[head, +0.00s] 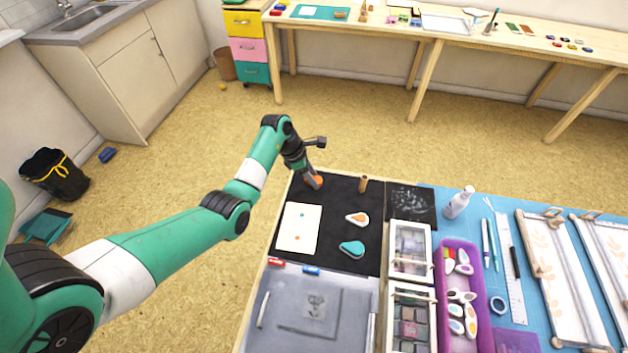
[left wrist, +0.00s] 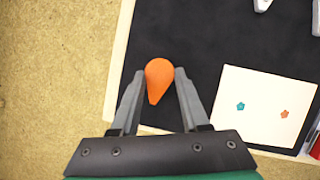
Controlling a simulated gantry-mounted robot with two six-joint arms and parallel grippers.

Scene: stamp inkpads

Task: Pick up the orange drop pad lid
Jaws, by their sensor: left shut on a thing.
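The orange drop pad lid (head: 317,180) is at the far left corner of the black mat (head: 336,190). My left gripper (head: 313,181) points down over that corner and is shut on the lid. In the left wrist view, the lid (left wrist: 159,74) sits between the two fingertips, its rounded end away from the palm and its point toward it. I cannot tell whether the lid touches the mat. A white drop-shaped pad with an orange face (head: 357,218) lies uncovered on the mat. My right gripper is not in view.
A wooden stamp (head: 363,184) stands right of the lid. A teal drop pad (head: 351,248) and a white card (head: 299,228) with a teal and an orange print lie nearer. Framed ink sets (head: 410,240) and a purple tray (head: 472,248) stand further right.

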